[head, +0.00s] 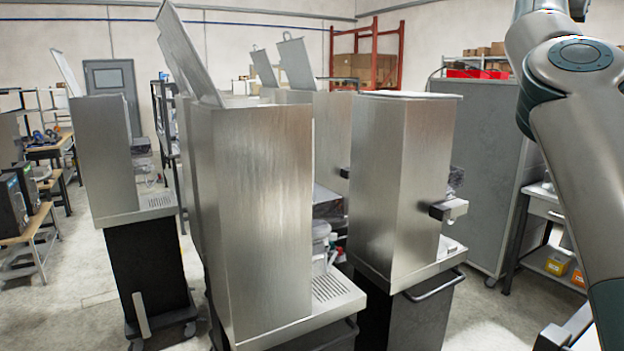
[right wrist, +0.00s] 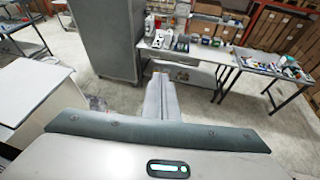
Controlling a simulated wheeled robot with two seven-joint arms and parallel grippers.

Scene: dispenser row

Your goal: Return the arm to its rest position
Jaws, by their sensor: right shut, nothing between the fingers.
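My right arm (head: 590,130) rises at the right edge of the head view, with its elbow near the top and its forearm running down out of the picture. My right gripper (right wrist: 160,96) shows in the right wrist view. Its two fingers are together with nothing between them, and it points over open floor. The right gripper is outside the head view. My left arm and left gripper are not in view.
Steel dispensers stand close by: one with a raised lid (head: 250,200), one with a closed lid (head: 400,180), another at left (head: 105,150). A grey cabinet (right wrist: 105,40) and a workbench (right wrist: 185,60) stand beyond my right gripper. Bare floor (right wrist: 215,115) lies around them.

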